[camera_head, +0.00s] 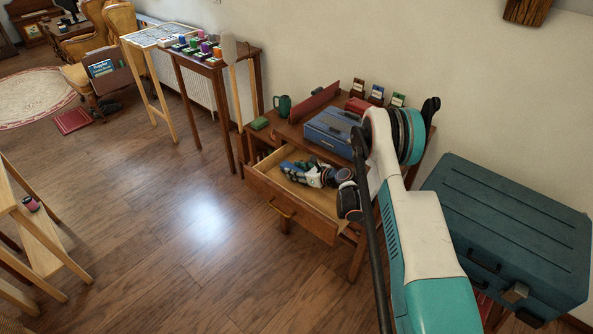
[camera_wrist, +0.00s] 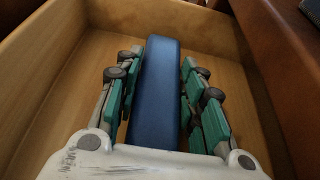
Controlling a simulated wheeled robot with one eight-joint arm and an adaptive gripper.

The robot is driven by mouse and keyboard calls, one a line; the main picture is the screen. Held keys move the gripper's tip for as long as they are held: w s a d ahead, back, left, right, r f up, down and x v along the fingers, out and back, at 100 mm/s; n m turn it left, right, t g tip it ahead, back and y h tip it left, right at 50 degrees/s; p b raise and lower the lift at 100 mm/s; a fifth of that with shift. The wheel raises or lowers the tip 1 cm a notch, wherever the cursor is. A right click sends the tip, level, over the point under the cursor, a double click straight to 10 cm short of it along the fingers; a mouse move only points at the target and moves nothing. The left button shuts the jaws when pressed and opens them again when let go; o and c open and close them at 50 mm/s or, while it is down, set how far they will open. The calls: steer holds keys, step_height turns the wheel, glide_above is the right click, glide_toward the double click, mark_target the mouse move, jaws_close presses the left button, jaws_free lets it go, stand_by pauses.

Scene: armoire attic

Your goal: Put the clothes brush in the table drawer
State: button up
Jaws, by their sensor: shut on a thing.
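The table drawer (camera_head: 318,197) is pulled open, and its light wooden inside shows in both views. My gripper (camera_wrist: 157,78) is down inside the drawer, between its walls. Its teal fingers are shut on a blue block-shaped thing, which looks like the clothes brush (camera_wrist: 158,100). In the wrist view the brush points away from my palm, and its near end is hidden by the palm. In the head view the gripper and brush show small over the drawer. I cannot tell whether the brush touches the drawer floor (camera_wrist: 85,75).
A large teal chest (camera_head: 510,230) stands at the right. The wooden floor (camera_head: 170,220) left of the table is clear.

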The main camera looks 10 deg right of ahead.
steer(key=shift+f, duration=0.15)
steer(key=o, duration=1.3)
